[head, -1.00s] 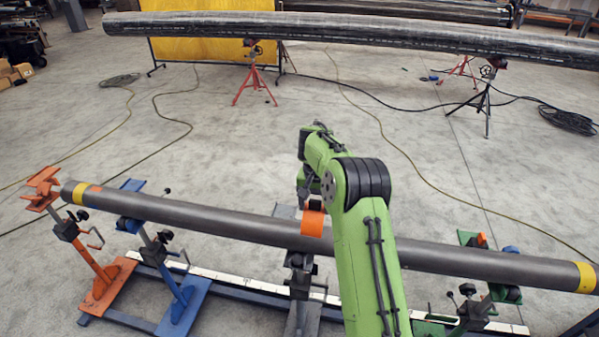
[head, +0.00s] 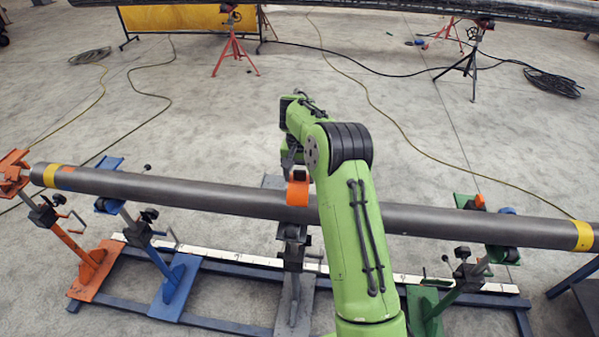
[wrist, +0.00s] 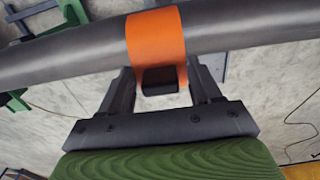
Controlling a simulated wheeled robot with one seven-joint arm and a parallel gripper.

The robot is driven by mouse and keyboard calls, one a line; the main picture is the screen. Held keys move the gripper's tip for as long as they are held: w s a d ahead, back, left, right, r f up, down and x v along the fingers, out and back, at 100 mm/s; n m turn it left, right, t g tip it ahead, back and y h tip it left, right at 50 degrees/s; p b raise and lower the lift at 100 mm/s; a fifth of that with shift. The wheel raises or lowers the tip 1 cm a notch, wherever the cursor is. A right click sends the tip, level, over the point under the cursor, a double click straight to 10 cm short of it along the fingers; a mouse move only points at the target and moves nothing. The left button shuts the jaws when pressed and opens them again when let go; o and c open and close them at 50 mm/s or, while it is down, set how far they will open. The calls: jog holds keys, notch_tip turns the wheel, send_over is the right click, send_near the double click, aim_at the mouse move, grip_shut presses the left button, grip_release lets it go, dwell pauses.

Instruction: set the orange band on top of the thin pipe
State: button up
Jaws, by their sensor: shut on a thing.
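The thin pipe (head: 418,221) is a long grey tube lying across several stands, with a yellow ring near each end. The orange band (head: 298,190) is at the middle of the pipe, just left of my green arm. In the wrist view the band (wrist: 156,40) curves over the pipe (wrist: 235,24), and a dark block shows at its near end. My gripper (wrist: 160,82) is shut on the band, with its fingers partly hidden. In the head view my gripper (head: 291,165) is mostly hidden behind the band and my arm. I cannot tell whether the band touches the pipe.
Orange (head: 95,262), blue (head: 172,285), grey (head: 296,300) and green (head: 425,310) stands rise from a blue floor frame. A large dark pipe (head: 400,10) on red and black tripods lies at the back. Cables cross the open floor between the pipes.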

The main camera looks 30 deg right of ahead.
jog(key=shift+w+f+b, duration=0.1)
jog(key=shift+f+b, duration=2.1)
jog(key=shift+f, duration=1.4)
